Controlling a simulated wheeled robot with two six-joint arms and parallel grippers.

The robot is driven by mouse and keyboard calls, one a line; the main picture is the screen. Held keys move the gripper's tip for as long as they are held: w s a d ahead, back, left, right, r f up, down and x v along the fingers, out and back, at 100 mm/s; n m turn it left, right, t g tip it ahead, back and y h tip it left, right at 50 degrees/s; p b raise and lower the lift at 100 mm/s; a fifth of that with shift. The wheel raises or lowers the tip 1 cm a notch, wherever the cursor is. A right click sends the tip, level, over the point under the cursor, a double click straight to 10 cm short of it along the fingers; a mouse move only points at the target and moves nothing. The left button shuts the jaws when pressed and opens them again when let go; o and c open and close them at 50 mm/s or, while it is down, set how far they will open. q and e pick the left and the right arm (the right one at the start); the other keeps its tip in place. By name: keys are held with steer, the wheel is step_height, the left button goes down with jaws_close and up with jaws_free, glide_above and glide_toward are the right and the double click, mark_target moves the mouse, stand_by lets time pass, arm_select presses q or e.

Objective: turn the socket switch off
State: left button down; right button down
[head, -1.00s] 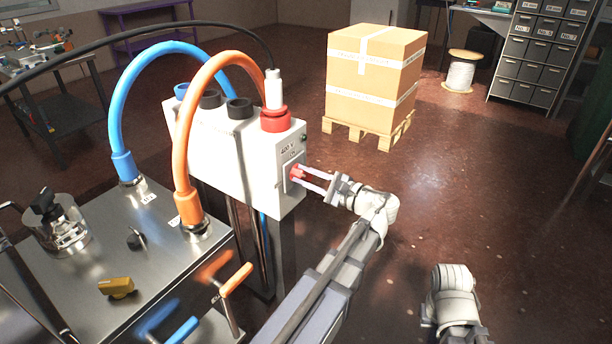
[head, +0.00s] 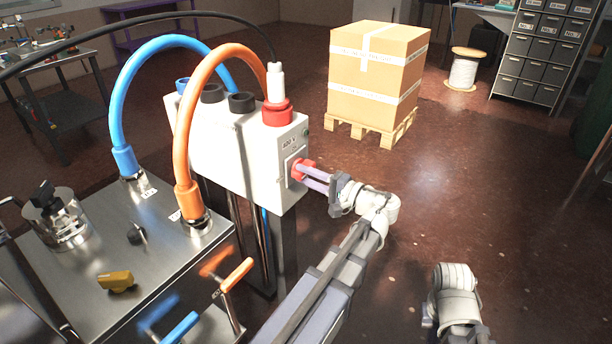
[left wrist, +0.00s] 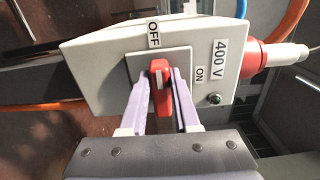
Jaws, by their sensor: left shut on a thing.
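The socket box (head: 235,150) is a pale box on posts with a 400 V label on its front end. Its red switch knob (head: 302,170) sits on that end face and also shows in the left wrist view (left wrist: 160,85). There the knob's long axis points up at the OFF label (left wrist: 153,35); the ON label (left wrist: 200,73) is to its right. My left gripper (head: 312,179) is shut on the knob, one finger on each side, as the left wrist view (left wrist: 161,100) shows. My right arm shows at the lower right, its fingers out of view.
A red plug (head: 277,112) with a black cable stands in the box top. Blue (head: 125,100) and orange (head: 182,140) hoses arch beside it from a metal cabinet (head: 90,260). A carton on a pallet (head: 375,75) stands behind. The floor at right is clear.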

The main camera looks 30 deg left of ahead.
arm_select(q)
steer(key=shift+n, duration=0.3)
steer(key=c, duration=0.6)
jaws_free()
steer(key=shift+c, duration=0.2)
steer(key=shift+d, duration=0.1)
steer(key=d, duration=0.7)
steer(key=shift+s+d, duration=0.35)
steer(key=shift+f, duration=0.1)
